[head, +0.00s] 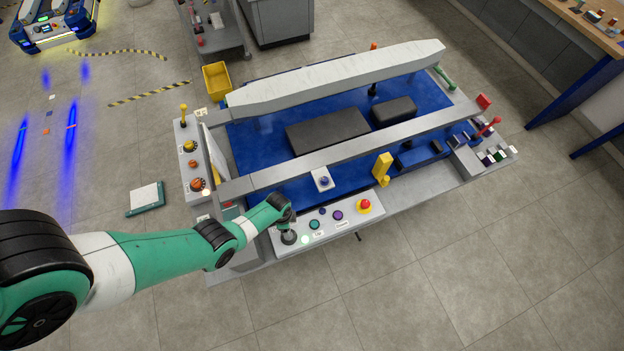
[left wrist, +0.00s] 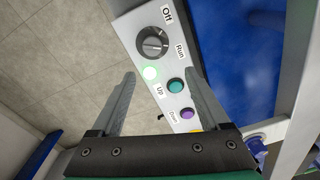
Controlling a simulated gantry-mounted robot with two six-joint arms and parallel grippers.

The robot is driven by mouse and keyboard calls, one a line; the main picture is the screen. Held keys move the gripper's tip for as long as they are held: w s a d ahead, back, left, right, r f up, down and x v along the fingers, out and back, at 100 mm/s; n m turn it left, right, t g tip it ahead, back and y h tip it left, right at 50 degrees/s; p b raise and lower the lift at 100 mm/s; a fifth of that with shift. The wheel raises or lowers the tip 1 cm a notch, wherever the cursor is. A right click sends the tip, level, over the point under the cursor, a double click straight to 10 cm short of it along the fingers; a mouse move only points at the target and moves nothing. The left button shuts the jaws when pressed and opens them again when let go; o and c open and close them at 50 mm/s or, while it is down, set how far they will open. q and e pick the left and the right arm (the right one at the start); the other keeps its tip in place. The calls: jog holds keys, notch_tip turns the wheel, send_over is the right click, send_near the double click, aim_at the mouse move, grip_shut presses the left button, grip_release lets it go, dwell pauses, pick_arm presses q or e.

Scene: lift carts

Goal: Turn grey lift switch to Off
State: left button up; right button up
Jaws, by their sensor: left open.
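The grey lift switch (left wrist: 152,43) is a round dark grey knob on the light grey control panel (left wrist: 126,28). The "Off" label is above it and the "Run" label to its right in the left wrist view. I cannot tell surely which label the knob points to. In the head view the switch (head: 289,238) is at the panel's left end, partly beside my gripper. My left gripper (left wrist: 160,74) is open and empty, with its fingers pointing toward the switch and the knob lying beyond the fingertips. My right gripper is not in view.
A lit whitish-green lamp (left wrist: 150,73), a teal "Up" button (left wrist: 175,85) and a purple "Down" button (left wrist: 187,113) are beside the switch. A red emergency button (head: 365,204) is at the panel's right end. A grey rail (head: 350,145) crosses behind the panel.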

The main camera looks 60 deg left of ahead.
pick_arm(q)
jog(key=f+b, duration=0.3)
jog(key=f, duration=0.1)
jog(key=s+f+b, duration=0.1)
jog(key=f+b, duration=0.7)
jog(key=shift+s+d, duration=0.15)
jog(key=shift+d, duration=0.15)
jog(key=shift+r, duration=0.1)
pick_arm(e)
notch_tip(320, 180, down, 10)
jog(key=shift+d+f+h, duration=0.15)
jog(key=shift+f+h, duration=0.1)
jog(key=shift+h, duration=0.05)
pick_arm(q)
grip_shut()
